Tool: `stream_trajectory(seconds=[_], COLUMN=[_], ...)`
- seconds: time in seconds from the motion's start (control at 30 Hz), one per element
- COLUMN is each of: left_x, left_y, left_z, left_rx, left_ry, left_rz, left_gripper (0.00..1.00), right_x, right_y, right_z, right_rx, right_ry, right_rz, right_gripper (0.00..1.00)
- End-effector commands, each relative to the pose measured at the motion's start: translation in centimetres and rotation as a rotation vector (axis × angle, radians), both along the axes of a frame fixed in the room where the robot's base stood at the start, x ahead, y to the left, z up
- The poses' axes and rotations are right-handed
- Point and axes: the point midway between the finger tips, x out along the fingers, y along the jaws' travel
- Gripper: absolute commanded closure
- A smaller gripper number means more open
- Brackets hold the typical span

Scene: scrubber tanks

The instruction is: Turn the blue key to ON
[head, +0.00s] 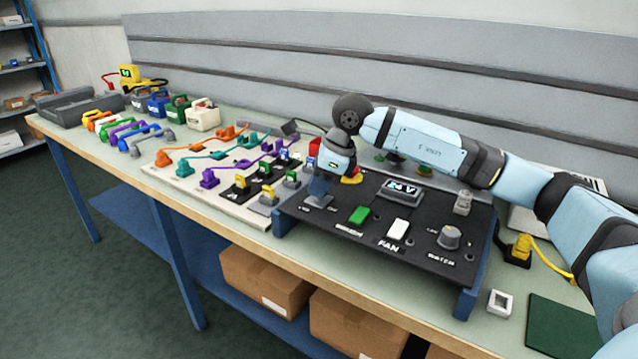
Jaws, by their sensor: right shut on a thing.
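My right gripper (319,194) reaches down onto the left end of the black control panel (340,235), which stands on blue supports. It is shut at the spot where a small grey plate (317,203) shows on the panel. The blue key itself cannot be made out, as the gripper covers that spot, so its angle is not visible. Small white lettering shows on the panel near the gripper, too small to read. My left gripper is not in view.
A pale board (185,179) with coloured cables and plugs lies to the left. A white square frame (500,303) lies at right.

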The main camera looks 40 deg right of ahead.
Motion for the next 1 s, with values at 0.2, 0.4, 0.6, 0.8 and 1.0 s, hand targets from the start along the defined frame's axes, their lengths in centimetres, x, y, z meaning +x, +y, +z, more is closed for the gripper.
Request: stream_trajectory(seconds=[0.2,0.4,0.6,0.8,1.0], left_x=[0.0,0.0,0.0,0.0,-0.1], left_y=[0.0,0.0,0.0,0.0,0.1], left_z=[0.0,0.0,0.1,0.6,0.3], left_rx=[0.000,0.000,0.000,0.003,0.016], left_ry=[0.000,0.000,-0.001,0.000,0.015], left_rz=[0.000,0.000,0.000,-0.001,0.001], left_gripper=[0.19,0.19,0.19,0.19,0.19], right_x=[0.0,0.0,-0.1,-0.7,-1.8], right_y=[0.0,0.0,-0.1,-1.0,-2.4], right_z=[0.0,0.0,0.3,3.0,7.4], right_rx=[0.000,-0.001,0.000,0.000,-0.002], right_ry=[0.001,0.001,0.000,-0.002,-0.002], right_rz=[-0.002,-0.001,0.000,-0.001,-0.001], right_gripper=[0.76,0.60,0.60,0.60,0.60])
